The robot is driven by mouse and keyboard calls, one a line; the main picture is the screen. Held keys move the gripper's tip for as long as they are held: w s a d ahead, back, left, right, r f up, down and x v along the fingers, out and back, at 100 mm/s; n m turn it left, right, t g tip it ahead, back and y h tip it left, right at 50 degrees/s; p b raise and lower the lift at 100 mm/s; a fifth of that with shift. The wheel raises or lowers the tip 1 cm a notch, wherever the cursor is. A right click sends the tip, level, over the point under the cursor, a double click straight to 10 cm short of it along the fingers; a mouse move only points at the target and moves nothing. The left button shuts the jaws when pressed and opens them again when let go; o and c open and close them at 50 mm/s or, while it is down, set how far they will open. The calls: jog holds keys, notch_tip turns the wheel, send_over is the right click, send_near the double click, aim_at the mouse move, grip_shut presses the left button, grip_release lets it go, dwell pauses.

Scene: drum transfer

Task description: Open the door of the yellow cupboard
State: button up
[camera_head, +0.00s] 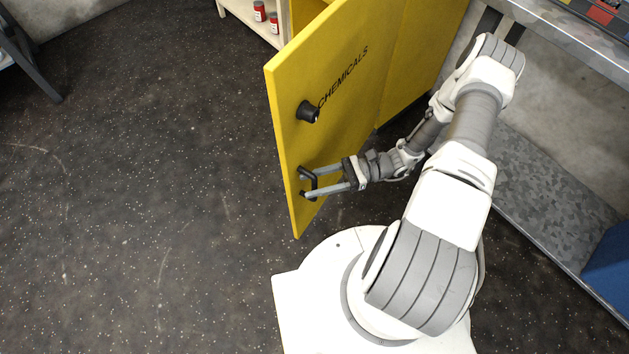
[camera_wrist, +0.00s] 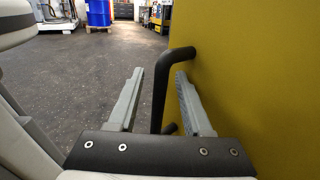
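The yellow cupboard (camera_head: 408,60) stands at the top middle of the head view. Its door (camera_head: 342,118), lettered "CHEMICALS", is swung outward from the body. The door carries a black round knob (camera_head: 308,111) and, lower near its free edge, a black bar handle (camera_head: 314,182). My gripper (camera_head: 307,181) is at this handle, its fingers apart. In the wrist view, the handle (camera_wrist: 160,88) stands upright between the fingers of my gripper (camera_wrist: 160,93). Gaps show on both sides of the bar. The yellow door (camera_wrist: 260,80) fills the right side there.
A light wooden shelf (camera_head: 250,24) with red-and-white containers (camera_head: 260,12) stands beyond the door. A grey metal bench (camera_head: 575,28) is on the right, with a blue box (camera_head: 609,262) below. Dark speckled floor (camera_head: 150,180) left of the door is clear.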

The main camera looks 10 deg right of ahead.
jog(key=shift+d, duration=0.15)
jog(key=d+p, duration=0.1)
jog(key=d, duration=1.6)
jog(key=shift+w, duration=0.4)
